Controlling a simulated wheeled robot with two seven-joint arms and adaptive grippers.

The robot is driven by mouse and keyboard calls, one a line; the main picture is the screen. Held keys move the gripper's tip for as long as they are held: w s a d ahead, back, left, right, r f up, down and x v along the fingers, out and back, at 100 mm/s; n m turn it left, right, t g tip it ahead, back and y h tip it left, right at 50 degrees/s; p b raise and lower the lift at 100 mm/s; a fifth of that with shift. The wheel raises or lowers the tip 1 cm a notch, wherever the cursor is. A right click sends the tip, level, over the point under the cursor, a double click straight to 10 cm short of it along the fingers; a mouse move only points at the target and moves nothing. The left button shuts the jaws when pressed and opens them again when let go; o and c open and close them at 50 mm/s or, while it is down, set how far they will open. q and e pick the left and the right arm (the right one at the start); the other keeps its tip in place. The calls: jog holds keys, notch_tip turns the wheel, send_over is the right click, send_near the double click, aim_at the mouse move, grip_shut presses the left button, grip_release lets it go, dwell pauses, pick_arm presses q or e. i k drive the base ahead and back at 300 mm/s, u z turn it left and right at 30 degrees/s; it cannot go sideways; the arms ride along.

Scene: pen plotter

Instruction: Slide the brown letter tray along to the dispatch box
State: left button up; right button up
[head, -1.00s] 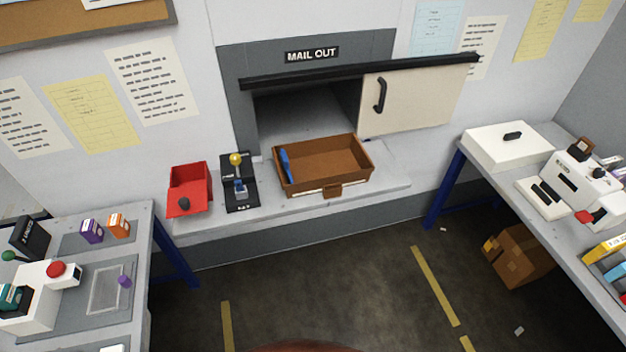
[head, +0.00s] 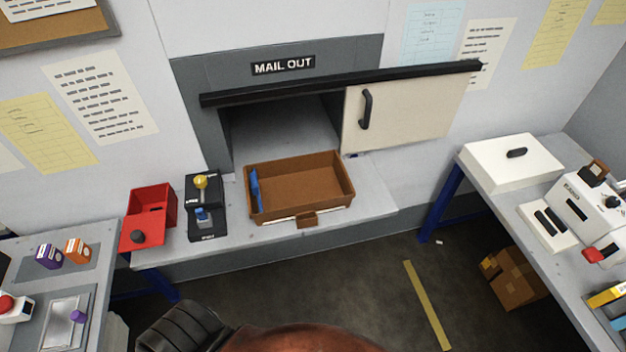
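The brown letter tray (head: 300,190) sits on the grey ledge in front of the wall opening. A blue strip (head: 255,190) lies along its left inner side, and a brown pull tab (head: 307,219) is on its front. Nothing in view is labelled dispatch box. The opening (head: 285,135) under the "MAIL OUT" sign (head: 283,65) is directly behind the tray, its cream sliding door (head: 405,112) standing to the right. Neither gripper shows. A dark ribbed part and a reddish-brown rounded part at the bottom edge appear to be mine, well short of the tray.
Left of the tray on the ledge (head: 365,205) stand a black stand with a yellow knob (head: 201,183) and a red box (head: 152,205). Side tables (head: 85,225) hold equipment left and right. A cardboard box (head: 515,278) lies under the right table. The ledge right of the tray is clear.

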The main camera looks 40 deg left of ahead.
aim_at(300, 188)
jog(key=u, duration=0.3)
jog(key=i, duration=0.6)
jog(key=u, duration=0.55)
